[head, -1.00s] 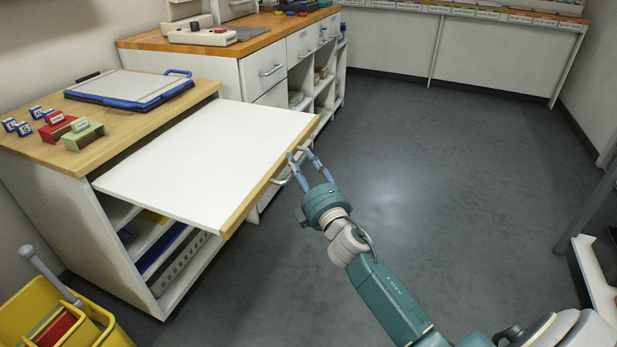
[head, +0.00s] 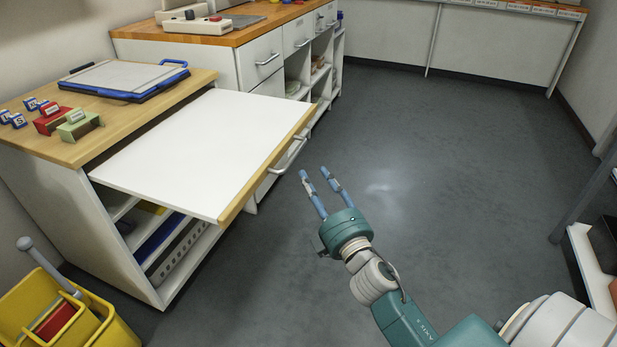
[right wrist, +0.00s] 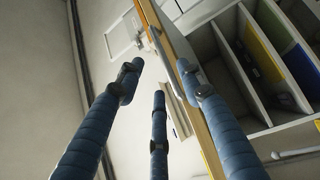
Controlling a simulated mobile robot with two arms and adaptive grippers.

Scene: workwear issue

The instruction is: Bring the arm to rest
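My right gripper (head: 318,176) is open and empty in the head view, over the floor to the right of the pulled-out white board (head: 205,150). A clear gap lies between its fingers and the metal handle (head: 291,155) on the board's wooden front edge. In the right wrist view the blue fingers (right wrist: 158,90) are spread with nothing between them. The wooden edge (right wrist: 200,120) of the board shows behind them, partly hidden by a finger. My left gripper is not in view.
The cabinet top (head: 62,143) holds a paper trimmer (head: 125,78), a red block (head: 52,120), a green block (head: 80,126) and several small blue-and-white cubes. A yellow bucket (head: 105,325) stands at the lower left. The floor (head: 440,170) to the right is largely clear.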

